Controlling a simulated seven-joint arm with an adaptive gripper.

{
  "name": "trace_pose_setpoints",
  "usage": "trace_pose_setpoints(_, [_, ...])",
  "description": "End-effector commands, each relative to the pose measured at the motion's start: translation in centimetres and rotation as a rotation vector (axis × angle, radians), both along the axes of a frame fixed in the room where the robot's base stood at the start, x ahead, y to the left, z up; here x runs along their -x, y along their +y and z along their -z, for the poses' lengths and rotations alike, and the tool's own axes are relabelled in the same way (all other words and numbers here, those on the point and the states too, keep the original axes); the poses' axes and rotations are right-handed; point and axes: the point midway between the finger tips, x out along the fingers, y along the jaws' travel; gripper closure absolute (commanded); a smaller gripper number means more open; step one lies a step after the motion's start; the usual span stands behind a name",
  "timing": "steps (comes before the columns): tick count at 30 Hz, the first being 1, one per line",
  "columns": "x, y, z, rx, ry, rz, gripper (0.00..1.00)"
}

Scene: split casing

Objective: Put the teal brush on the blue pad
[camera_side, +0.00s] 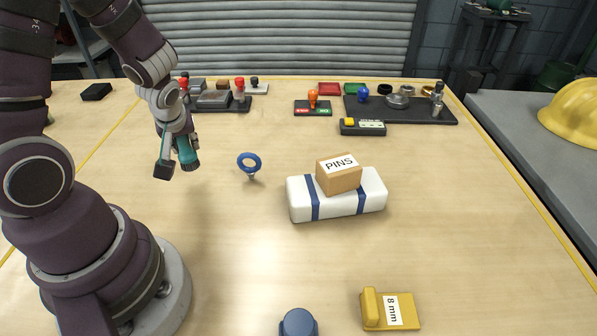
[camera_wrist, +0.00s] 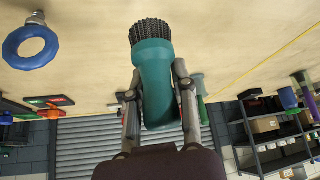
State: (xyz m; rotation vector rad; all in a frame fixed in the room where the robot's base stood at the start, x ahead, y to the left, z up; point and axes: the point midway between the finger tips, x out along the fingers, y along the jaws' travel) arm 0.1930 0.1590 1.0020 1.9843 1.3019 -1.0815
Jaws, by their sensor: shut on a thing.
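The teal brush (camera_side: 188,152) is held in the air over the left part of the table. In the wrist view the brush (camera_wrist: 153,70) sits between both fingers, with its dark bristles toward the top of the picture. My gripper (camera_side: 177,158) is shut on its teal body; the gripper also shows in the wrist view (camera_wrist: 158,85). I cannot make out a blue pad in either view.
A blue ring bolt (camera_side: 249,164) stands right of the brush. A white blue-banded block (camera_side: 345,203) carries a PINS box (camera_side: 339,174). A yellow 8 mm piece (camera_side: 391,311) and dark blue knob (camera_side: 298,322) are in front. Loaded trays (camera_side: 420,113) line the back.

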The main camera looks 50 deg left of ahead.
Motion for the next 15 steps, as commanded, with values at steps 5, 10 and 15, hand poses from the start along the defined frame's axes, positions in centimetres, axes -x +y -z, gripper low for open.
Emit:
trace_pose_setpoints(5, [-2.0, -3.9, 0.3, 0.001, 0.000, 0.220, 1.00])
trace_pose_setpoints(10, [-4.6, -10.5, 0.1, -0.001, -0.002, 0.618, 1.00])
trace_pose_setpoints(15, [-5.7, -18.5, -1.5, -0.001, -0.009, 1.130, 1.00])
